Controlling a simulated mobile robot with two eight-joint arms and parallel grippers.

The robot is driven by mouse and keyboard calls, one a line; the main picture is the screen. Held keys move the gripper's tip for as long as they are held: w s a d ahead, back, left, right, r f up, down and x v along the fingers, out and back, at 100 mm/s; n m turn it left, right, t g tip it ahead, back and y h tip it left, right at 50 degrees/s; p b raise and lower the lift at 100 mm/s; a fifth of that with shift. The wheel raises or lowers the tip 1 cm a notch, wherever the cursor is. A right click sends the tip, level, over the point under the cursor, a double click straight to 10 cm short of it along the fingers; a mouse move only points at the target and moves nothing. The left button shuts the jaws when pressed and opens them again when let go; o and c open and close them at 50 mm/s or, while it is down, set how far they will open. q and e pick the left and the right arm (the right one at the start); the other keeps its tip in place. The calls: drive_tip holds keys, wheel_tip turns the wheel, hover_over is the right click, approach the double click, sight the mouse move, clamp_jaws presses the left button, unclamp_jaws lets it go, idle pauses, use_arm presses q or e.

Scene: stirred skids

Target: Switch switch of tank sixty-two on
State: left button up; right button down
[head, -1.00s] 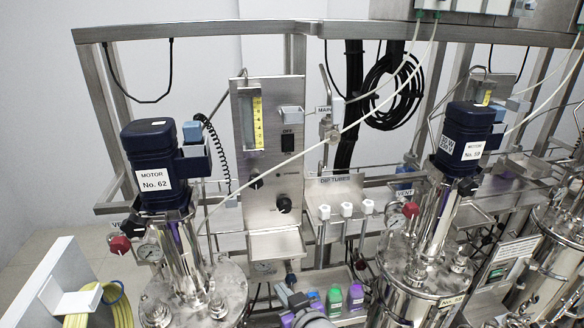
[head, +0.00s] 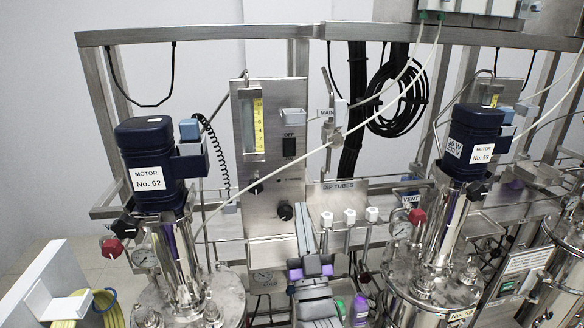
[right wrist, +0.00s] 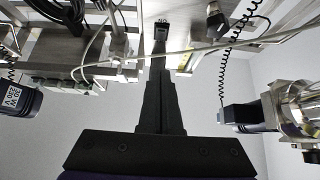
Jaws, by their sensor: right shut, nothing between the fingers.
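The blue motor labelled No. 62 (head: 145,150) stands at the left on its steel tank (head: 225,295). Right of it is an upright steel panel (head: 265,210) with a yellow-scaled gauge. The panel carries a black switch (head: 289,147) under the label OFF, and black knobs lower down. My right gripper (head: 303,210) is shut and empty, pointing up in front of the panel's lower right edge, below the switch. In the right wrist view its narrow fingers (right wrist: 161,24) reach to the top near the panel; whether they touch it I cannot tell. My left gripper is out of view.
A pale cable (head: 290,160) crosses diagonally in front of the panel. White-capped dip tubes (head: 350,216) stand close right of my gripper. Motor No. 59 (head: 470,135) stands on another tank at the right. A coiled black cord (head: 218,155) hangs left of the panel.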

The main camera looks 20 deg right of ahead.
sight(290, 154)
drive_tip(key=x, duration=0.4)
drive_tip(key=w+f+p+x, duration=0.1)
drive_tip(key=x, duration=0.3)
drive_tip(key=f+x, duration=0.1)
drive_tip(key=x, duration=0.3)
drive_tip(key=shift+w+d+r, duration=0.2)
drive_tip(key=shift+w, duration=0.2)
drive_tip(key=shift+w+d, duration=0.1)
drive_tip(key=shift+w, duration=0.25)
drive_tip(key=shift+w+d+f, duration=0.1)
drive_tip(key=shift+w+f, duration=0.1)
drive_tip(key=shift+w, duration=0.2)
